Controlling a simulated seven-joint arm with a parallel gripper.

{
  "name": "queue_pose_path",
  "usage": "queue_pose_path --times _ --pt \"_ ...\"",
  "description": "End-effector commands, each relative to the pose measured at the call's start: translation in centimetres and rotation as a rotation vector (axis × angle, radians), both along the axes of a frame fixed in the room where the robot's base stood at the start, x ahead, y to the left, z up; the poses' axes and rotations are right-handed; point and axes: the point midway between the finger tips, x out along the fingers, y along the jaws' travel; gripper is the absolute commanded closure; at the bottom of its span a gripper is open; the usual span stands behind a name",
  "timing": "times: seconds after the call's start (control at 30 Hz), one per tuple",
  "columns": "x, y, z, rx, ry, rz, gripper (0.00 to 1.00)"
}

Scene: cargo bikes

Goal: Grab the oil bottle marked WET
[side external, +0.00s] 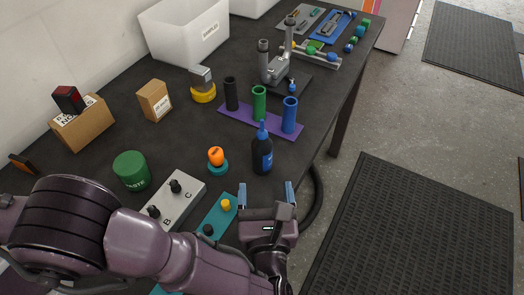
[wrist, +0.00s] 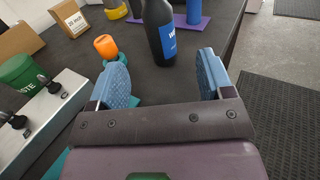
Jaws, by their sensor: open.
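A black oil bottle (side external: 262,155) with a blue cap and a blue label stands upright on the dark table, near its right edge. It also shows in the wrist view (wrist: 158,30), straight ahead, with a "W" legible on its blue label and its top cut off by the frame. My gripper (side external: 266,194) is open and empty, its two blue-padded fingers apart. It is on the near side of the bottle, low over the table. In the wrist view, my gripper (wrist: 163,80) has the bottle beyond its fingertips, roughly midway between them and not touching.
An orange piece on a teal base (side external: 216,158) stands just left of the bottle. A purple base (side external: 262,122) with black, green and blue tubes is behind it. A green tub (side external: 131,171) and a grey board with knobs (side external: 174,202) are to the left. The table's right side drops to the floor.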

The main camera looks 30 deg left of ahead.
Motion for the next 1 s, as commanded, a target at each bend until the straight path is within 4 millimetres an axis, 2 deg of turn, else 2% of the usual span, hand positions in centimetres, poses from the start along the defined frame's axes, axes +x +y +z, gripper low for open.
queue_pose_path --times 0.3,0.57,0.8,1.0 --pt "4.9 3.1 0.1 0.0 0.0 0.005 0.26" --pt "6.6 4.2 0.0 0.001 0.001 0.003 0.26" --pt "9.6 6.1 -0.1 0.001 -0.001 0.004 0.26" --pt "10.4 6.6 -0.1 0.001 -0.001 0.001 0.26"
